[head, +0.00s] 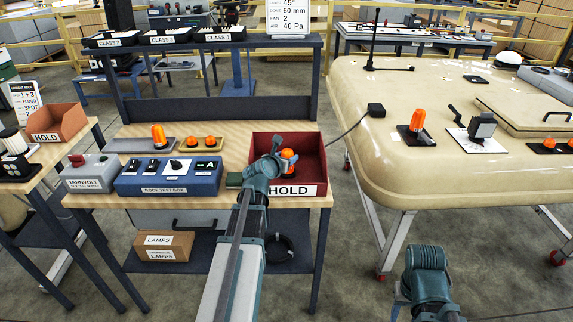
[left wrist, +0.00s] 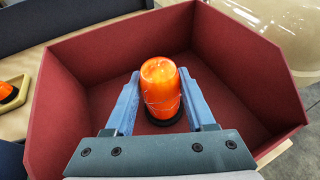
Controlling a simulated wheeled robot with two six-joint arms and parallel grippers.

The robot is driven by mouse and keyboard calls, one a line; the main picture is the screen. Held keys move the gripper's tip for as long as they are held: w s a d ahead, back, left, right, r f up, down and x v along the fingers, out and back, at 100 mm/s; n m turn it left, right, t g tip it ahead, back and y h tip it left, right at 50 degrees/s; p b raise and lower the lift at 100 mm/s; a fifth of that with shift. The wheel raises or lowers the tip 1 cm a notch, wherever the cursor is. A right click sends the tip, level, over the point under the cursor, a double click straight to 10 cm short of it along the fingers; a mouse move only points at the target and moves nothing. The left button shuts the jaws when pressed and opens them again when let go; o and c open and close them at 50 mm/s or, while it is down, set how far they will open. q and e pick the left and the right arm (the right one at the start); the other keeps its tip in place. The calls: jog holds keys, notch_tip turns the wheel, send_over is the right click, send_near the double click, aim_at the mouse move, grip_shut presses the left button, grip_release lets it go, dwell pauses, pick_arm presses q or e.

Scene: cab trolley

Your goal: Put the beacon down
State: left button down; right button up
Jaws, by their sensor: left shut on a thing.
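An orange beacon (head: 288,160) with a dark base is inside the red HOLD bin (head: 312,160) at the right end of the bench. In the left wrist view the beacon (left wrist: 160,88) looks upright in the middle of the bin (left wrist: 75,75). My left gripper (left wrist: 162,105) reaches into the bin and is shut on the beacon, one finger on each side. I cannot tell whether the base touches the bin floor. In the head view my wrist hides part of the bin. My right arm shows at the lower right, its fingers not visible.
The blue roof test box (head: 168,182) stands left of the bin. A grey tray (head: 130,146) with an orange beacon and a tray of small orange lamps (head: 201,142) lie behind. The cream roof panel (head: 375,85) stands to the right, bearing another beacon (head: 417,125).

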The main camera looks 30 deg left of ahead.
pick_arm(q)
jog(key=shift+f, duration=0.15)
jog(key=shift+f, duration=0.2)
jog(key=shift+c, duration=1.2)
grip_release()
jog(key=shift+r, duration=0.15)
